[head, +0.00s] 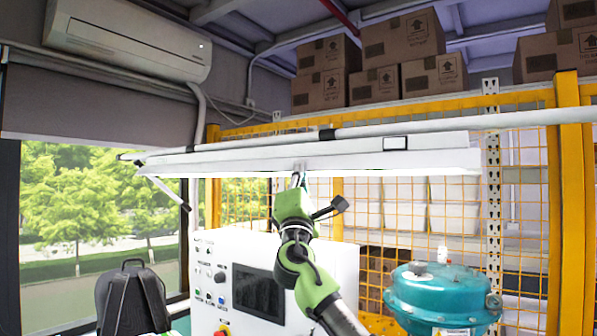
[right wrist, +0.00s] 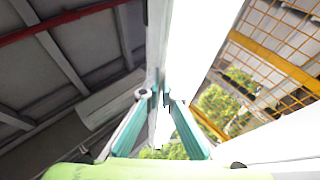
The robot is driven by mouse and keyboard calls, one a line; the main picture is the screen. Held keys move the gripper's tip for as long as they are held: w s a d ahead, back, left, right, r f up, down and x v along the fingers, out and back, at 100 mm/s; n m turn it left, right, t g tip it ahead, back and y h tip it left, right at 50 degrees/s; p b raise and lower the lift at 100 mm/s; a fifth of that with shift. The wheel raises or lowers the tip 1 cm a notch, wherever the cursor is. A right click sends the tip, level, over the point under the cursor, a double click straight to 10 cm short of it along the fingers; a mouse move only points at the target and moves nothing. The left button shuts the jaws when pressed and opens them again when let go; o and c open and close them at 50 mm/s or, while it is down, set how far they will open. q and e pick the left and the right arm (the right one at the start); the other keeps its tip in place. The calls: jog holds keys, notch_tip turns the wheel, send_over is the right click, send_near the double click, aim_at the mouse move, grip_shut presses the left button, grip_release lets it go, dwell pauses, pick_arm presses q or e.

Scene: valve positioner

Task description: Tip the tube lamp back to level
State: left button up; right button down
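The tube lamp (head: 255,160) is a long white fixture that spans the upper middle of the head view, with a bright glowing underside. Its lower edge runs nearly horizontal, and its top edge slopes up to the right. My right gripper (head: 299,178) is at its lower edge, near the middle of its length, on a green and black arm rising from below. In the right wrist view, the lamp (right wrist: 195,50) runs steeply upward, and its thin edge lies between the fingertips of my right gripper (right wrist: 156,98), which look closed on it. My left gripper is not in view.
A white pipe (head: 440,124) runs along the top of the lamp to the right. A white control cabinet (head: 335,262) and a teal valve unit (head: 440,295) stand below. A yellow mesh fence (head: 570,200) and cardboard boxes (head: 420,75) are behind. An air conditioner (head: 125,38) hangs upper left.

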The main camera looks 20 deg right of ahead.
jog(key=shift+w+d+f, duration=0.25)
jog(key=shift+f, duration=0.2)
jog(key=c, duration=2.3)
grip_release()
jog(key=shift+w+d, duration=0.15)
jog(key=shift+d, duration=0.1)
jog(key=shift+a+r, duration=0.15)
jog(key=shift+a, duration=0.05)
jog(key=v, duration=1.2)
